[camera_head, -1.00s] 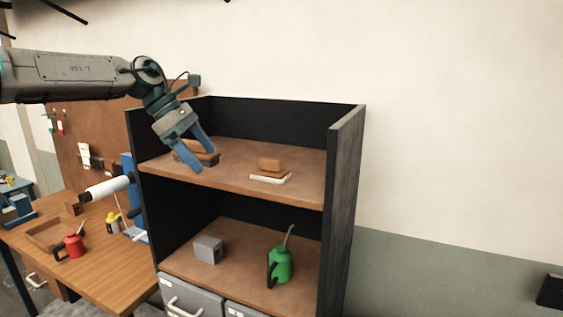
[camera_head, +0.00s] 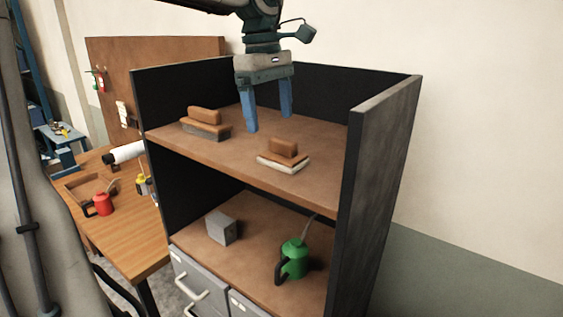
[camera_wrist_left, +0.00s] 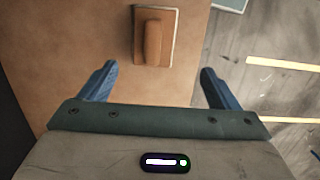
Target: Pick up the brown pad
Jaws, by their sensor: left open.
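Two float-like pads with brown block handles lie on the top shelf (camera_head: 215,160) of the cabinet. The left pad (camera_head: 207,130) has a greyish-brown base. The right pad (camera_head: 283,162) has a brown upper layer over a white base. My left gripper (camera_head: 268,118) is open and empty, fingers pointing down, behind the right pad and to the right of the left pad. In the left wrist view, one pad (camera_wrist_left: 138,40) with a brown handle and pale edge lies ahead of and between the open fingers, not touching them. My right gripper is not in view.
Dark side panels (camera_head: 378,160) and a back panel wall in the top shelf. The lower shelf holds a grey block (camera_head: 221,228) and a green oil can (camera_head: 293,260). A wooden workbench (camera_head: 130,226) with a red can (camera_head: 103,204) stands at the left.

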